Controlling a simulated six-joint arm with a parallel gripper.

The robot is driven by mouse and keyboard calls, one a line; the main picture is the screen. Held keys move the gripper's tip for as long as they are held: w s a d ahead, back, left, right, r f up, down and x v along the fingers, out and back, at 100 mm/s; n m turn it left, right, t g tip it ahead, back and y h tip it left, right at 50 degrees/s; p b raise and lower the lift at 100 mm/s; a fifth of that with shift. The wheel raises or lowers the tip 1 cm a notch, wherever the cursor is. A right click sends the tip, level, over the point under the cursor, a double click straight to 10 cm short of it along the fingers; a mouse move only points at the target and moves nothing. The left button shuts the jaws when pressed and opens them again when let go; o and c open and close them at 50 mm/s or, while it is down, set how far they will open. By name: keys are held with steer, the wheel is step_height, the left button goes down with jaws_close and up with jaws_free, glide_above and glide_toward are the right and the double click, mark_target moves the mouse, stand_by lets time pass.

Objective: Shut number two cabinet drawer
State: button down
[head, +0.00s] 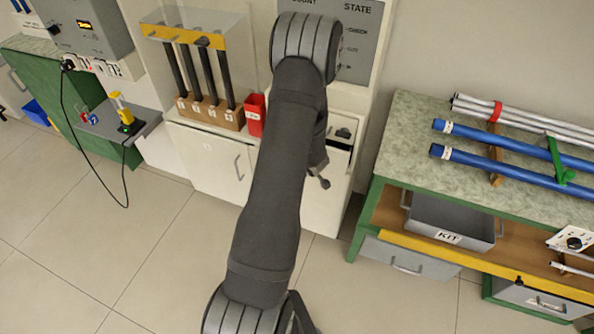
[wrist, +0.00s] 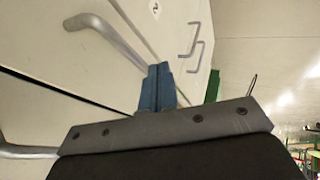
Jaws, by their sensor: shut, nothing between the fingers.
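The white cabinet (head: 215,165) stands against the wall, largely behind my arm in the head view. Right of my arm, a dark opening (head: 340,144) shows at the cabinet top; I cannot tell how far any drawer stands out. In the wrist view a pale front (wrist: 70,60) bears a grey bar handle (wrist: 110,38) and a small diamond label (wrist: 154,8), whose mark looks like a 2. A dark gap (wrist: 60,92) runs below this front. My gripper (wrist: 157,75) is shut and empty, its blue fingertips close to the front; contact cannot be told.
A second bar handle (wrist: 30,151) is at lower left in the wrist view. A red bin (head: 255,114) and a rack of dark rods (head: 205,75) stand on the cabinet. The green-framed bench (head: 395,145) with blue rods is at right. Floor in front is clear.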

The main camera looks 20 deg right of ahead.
steer(key=shift+w+d, duration=0.15)
steer(key=shift+w+d, duration=0.85)
steer(key=shift+d, duration=0.05)
